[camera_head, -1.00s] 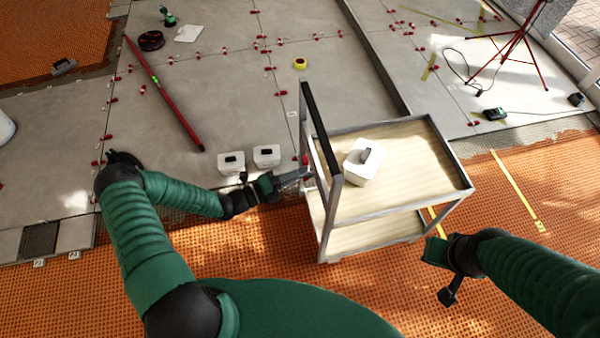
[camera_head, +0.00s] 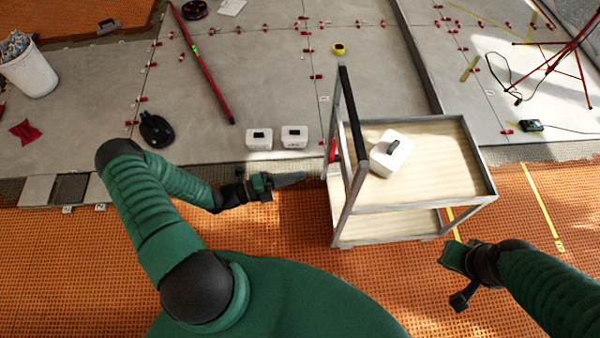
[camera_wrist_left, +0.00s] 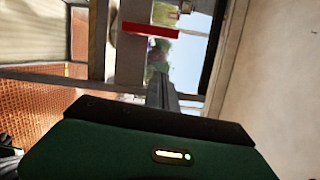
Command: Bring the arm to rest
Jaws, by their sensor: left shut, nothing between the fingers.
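My left arm reaches in from the left in the head view. My left gripper (camera_head: 290,179) is shut and empty, beside the left side of the cart (camera_head: 350,215), its tip near the cart's frame; I cannot tell whether it touches. In the left wrist view the shut fingers (camera_wrist_left: 160,92) point at grey metal bars. My right gripper (camera_head: 452,280) hangs over the orange mat at the right, in front of the cart; its fingers are too unclear to tell open or shut.
The cart's top shelf carries a white box (camera_head: 391,153). Two white boxes (camera_head: 259,139) (camera_head: 294,137) stand on the grey tiles behind my left gripper. The orange mat (camera_head: 70,260) at front left is clear.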

